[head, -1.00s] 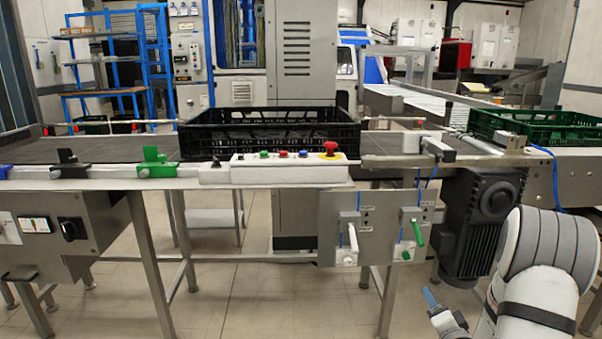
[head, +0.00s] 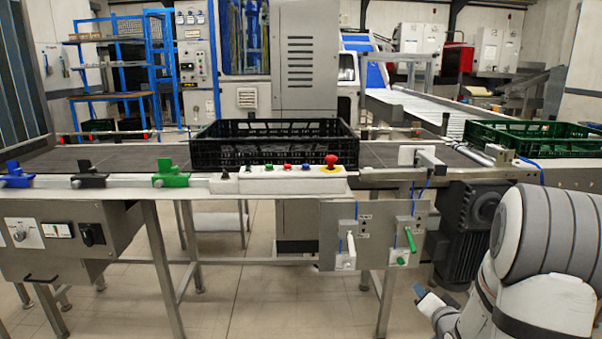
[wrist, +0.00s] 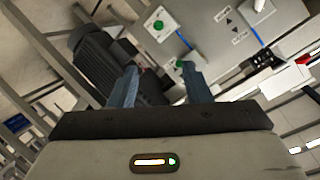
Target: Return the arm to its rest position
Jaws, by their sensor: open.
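My arm is folded at the lower right of the head view. My gripper (head: 428,298) shows at its end, low and in front of the conveyor frame, with a bluish finger. In the wrist view my gripper (wrist: 160,85) has two blue fingers standing apart with nothing between them. Beyond the fingers are the dark motor (wrist: 120,70) and the grey switch panel (wrist: 210,30). The gripper touches nothing that I can see.
A black crate (head: 275,154) stands on the conveyor belt (head: 110,158). A green crate (head: 530,146) is at the right. The control strip has a red emergency button (head: 331,160). The switch panel (head: 375,235) and motor (head: 468,225) hang below the conveyor. Floor shows beneath.

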